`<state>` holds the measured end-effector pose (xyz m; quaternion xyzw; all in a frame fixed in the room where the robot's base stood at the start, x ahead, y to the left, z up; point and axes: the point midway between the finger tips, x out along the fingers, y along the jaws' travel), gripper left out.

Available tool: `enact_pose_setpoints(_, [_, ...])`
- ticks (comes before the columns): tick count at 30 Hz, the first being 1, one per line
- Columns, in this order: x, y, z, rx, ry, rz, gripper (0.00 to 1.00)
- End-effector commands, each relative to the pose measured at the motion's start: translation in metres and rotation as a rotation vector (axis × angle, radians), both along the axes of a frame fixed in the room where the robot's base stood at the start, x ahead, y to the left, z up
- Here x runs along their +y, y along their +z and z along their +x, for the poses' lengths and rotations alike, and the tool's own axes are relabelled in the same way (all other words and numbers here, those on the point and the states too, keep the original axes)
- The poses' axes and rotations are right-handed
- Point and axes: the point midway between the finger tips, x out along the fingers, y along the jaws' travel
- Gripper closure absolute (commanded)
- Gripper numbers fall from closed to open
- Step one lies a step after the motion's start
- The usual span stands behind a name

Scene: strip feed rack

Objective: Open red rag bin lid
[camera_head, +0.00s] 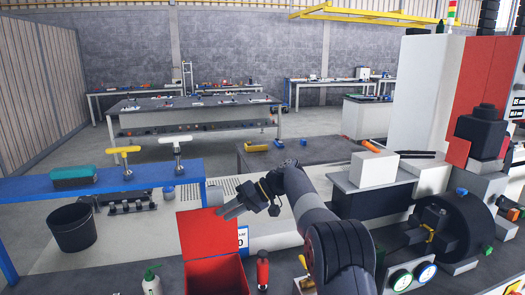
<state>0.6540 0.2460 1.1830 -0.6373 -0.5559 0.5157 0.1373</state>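The red rag bin (217,281) stands at the bottom of the view, left of centre. Its red lid (208,236) is raised and stands up at the back of the bin. The bin's mouth shows in front of it, and the inside is dark. My gripper (223,212) is at the lid's upper right corner, fingers pointing left. I cannot tell whether it touches the lid or how far apart its fingers are.
A blue shelf (150,176) with a green brush (73,175) and two clamps is at left. A black bucket (73,227) stands below it. A green-topped bottle (151,281) and a red-topped bottle (262,270) flank the bin. Machinery fills the right.

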Motion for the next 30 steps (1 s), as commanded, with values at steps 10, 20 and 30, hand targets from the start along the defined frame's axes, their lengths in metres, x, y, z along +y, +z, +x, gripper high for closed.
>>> enact_pose_setpoints(10, [0.001,-0.004,0.003,0.091,-0.026,0.038,0.68])
enact_pose_setpoints(20, [0.001,-0.003,0.002,0.078,-0.022,0.033,0.68])
enact_pose_setpoints(30, [-0.002,0.012,-0.007,-0.154,0.054,-0.066,0.68])
